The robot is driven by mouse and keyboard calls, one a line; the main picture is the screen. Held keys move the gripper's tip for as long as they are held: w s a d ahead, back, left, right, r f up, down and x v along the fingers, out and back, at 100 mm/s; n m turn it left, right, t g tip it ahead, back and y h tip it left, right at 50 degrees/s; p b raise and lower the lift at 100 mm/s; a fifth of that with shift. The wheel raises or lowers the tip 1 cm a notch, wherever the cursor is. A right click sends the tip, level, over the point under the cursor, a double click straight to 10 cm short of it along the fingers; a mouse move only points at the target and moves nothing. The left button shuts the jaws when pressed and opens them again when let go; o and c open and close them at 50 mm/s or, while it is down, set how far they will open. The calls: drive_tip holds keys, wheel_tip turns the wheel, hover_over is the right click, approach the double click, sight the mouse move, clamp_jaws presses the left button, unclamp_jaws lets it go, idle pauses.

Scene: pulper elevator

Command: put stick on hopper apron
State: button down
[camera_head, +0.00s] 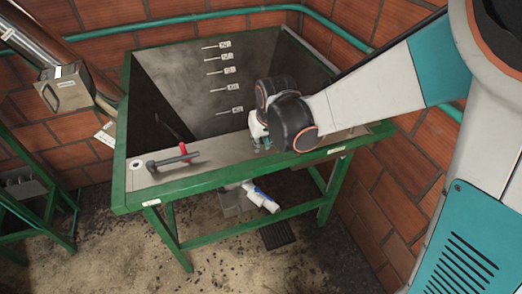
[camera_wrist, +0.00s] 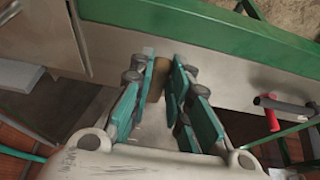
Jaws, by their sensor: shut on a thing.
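The hopper apron (camera_head: 222,152) is the flat grey strip along the front of the green-framed hopper; it also shows in the wrist view (camera_wrist: 225,85). My gripper (camera_head: 262,140) is low over the right half of the apron, pointing down. In the wrist view my gripper (camera_wrist: 164,75) has its teal finger pads closed on a brown stick (camera_wrist: 157,78). Only a short piece of the stick shows between the pads. In the head view the stick is hidden by the gripper. I cannot tell whether the stick touches the apron.
A tool with a red collar and dark handle (camera_head: 172,159) lies on the apron's left part. Behind the apron the hopper (camera_head: 190,85) opens deep, with labelled marks on its back wall. A green rim (camera_head: 230,178) borders the apron's front. The apron between tool and gripper is clear.

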sight(260, 156)
wheel_tip(260, 156, down, 4)
drive_tip(key=b, duration=0.2)
drive_tip(key=shift+f+b, duration=0.15)
drive_tip(key=shift+b, duration=0.2)
drive_tip(key=shift+f, duration=0.15)
drive_tip(key=shift+s+d+f+b, duration=0.1)
drive_tip(key=shift+s+f+b, duration=0.3)
drive_tip(key=shift+b, duration=0.2)
drive_tip(key=c, duration=1.5)
unclamp_jaws()
drive_tip(key=shift+w+f, duration=0.2)
drive_tip(key=shift+w, duration=0.15)
drive_tip(key=shift+s+r, duration=0.1)
drive_tip(key=shift+r, duration=0.1)
